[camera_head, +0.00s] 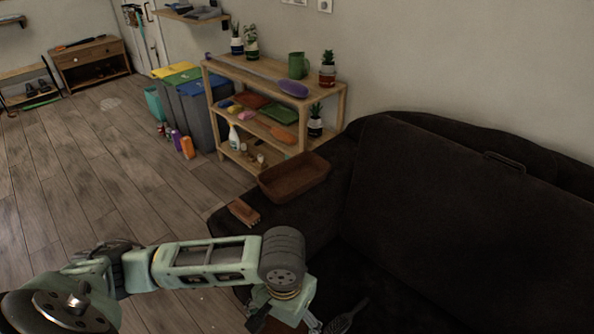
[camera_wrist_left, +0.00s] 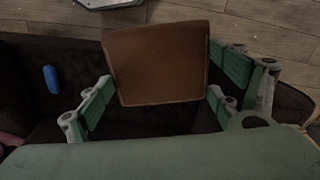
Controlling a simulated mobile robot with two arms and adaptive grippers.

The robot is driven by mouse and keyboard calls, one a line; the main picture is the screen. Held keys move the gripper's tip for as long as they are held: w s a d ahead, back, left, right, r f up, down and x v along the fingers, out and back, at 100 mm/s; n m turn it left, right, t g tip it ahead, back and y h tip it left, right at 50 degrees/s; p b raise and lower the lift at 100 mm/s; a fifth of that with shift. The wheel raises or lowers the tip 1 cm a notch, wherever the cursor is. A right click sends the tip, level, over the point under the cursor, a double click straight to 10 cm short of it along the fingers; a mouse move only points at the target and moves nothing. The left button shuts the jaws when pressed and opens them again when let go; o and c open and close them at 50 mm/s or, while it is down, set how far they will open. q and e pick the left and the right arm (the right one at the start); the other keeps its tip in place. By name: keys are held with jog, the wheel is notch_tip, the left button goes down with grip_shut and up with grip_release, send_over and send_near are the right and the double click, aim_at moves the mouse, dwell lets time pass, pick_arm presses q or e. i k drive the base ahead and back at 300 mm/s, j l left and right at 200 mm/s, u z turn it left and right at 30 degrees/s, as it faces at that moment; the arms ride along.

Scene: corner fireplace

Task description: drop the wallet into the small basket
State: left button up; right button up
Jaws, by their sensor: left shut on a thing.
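The wallet (camera_wrist_left: 158,65) is a flat brown square held between the two green fingers of my left gripper (camera_wrist_left: 161,75) in the left wrist view. In the head view, my left gripper (camera_head: 292,318) is at the bottom edge, low over the dark sofa seat, and mostly cut off. The small basket (camera_head: 293,180) looks like a brown open tray on the sofa's left arm. It lies farther away than my gripper and apart from it. My right gripper is not in view.
A reddish-brown brush-like item (camera_head: 243,212) lies on the sofa arm before the basket. A dark item (camera_head: 346,318) lies right of my gripper. A wooden shelf (camera_head: 270,72) with plants stands behind the basket. A blue item (camera_wrist_left: 51,79) lies on the dark sofa.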

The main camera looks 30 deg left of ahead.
aim_at(291, 182)
jog(key=i+j+z, duration=0.2)
jog(key=j+z, duration=0.3)
jog(key=j, duration=0.95)
jog(key=j+z, duration=0.5)
jog(key=j, duration=0.95)
